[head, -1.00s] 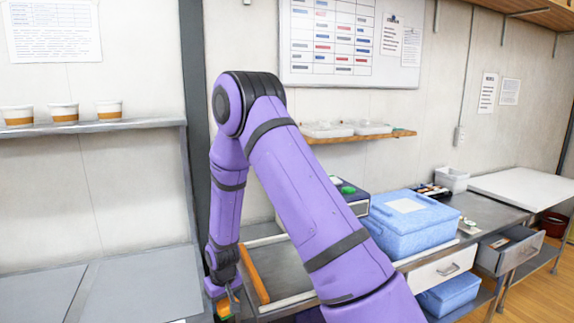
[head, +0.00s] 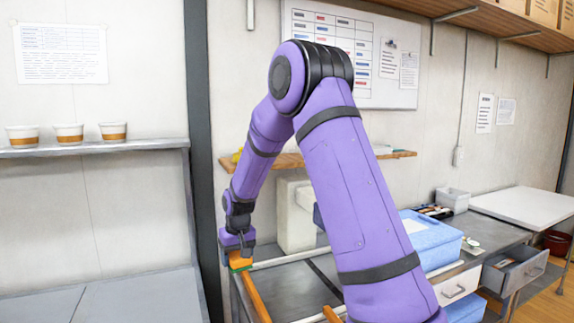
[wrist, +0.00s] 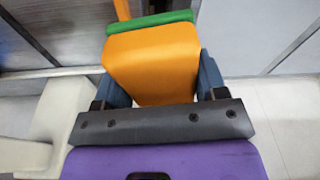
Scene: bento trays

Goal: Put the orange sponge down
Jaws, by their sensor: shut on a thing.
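The orange sponge (head: 240,263), with a green layer along one edge, is in my gripper (head: 238,247) at the left end of the metal counter (head: 288,284). In the wrist view the sponge (wrist: 155,62) fills the space between the two blue fingers of my gripper (wrist: 155,84), which are shut on its sides. The green edge faces away from the wrist. In the head view the sponge is small, and I cannot tell whether it touches the counter or is above it.
An orange wooden strip (head: 254,297) runs along the counter's left side. A blue lidded box (head: 432,242) stands right of my arm, which hides part of the counter. A wall shelf (head: 95,149) with paper cups is at left. An open drawer (head: 514,270) juts out at right.

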